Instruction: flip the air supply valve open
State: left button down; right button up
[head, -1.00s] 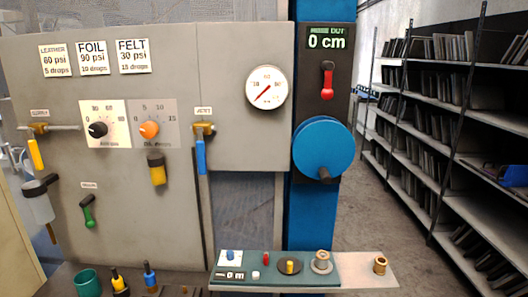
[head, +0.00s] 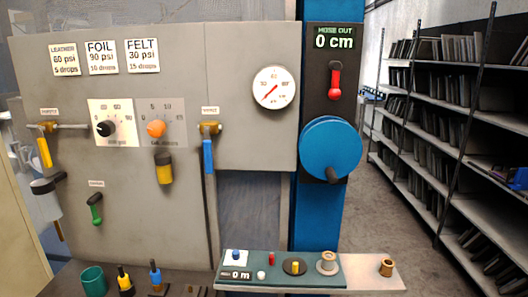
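On the left of the grey panel (head: 120,215) a valve with a yellow lever (head: 44,153) sits on a short horizontal pipe. Its lever hangs down, tilted slightly, across the pipe. The small label (head: 49,111) above it is too blurred to read surely. A second valve with a blue lever (head: 208,157) is right of the knobs, its lever hanging straight down along a vertical pipe. A green lever (head: 96,209) is lower left, under a small label. The round gauge (head: 273,88) has a red needle pointing lower left.
A black knob (head: 105,129) and an orange knob (head: 156,129) are between the valves. A blue hose reel (head: 330,147) and red lever (head: 335,82) are on the blue column. A shelf (head: 375,275) with small parts juts out below. Racks (head: 455,150) stand right.

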aim_at(45, 156)
jog(key=u, duration=1.35)
jog(key=i+j, duration=0.15)
jog(key=j, duration=0.2)
jog(key=i+j+z, duration=0.1)
jog(key=j, duration=0.25)
jog(key=i+j, duration=0.4)
jog(key=j, duration=0.3)
jog(key=i+j+z, duration=0.1)
jog(key=j, duration=0.25)
jog(key=i+j, duration=0.2)
jog(key=j, duration=0.2)
jog(key=i+j+z, duration=0.1)
jog(key=j, duration=0.25)
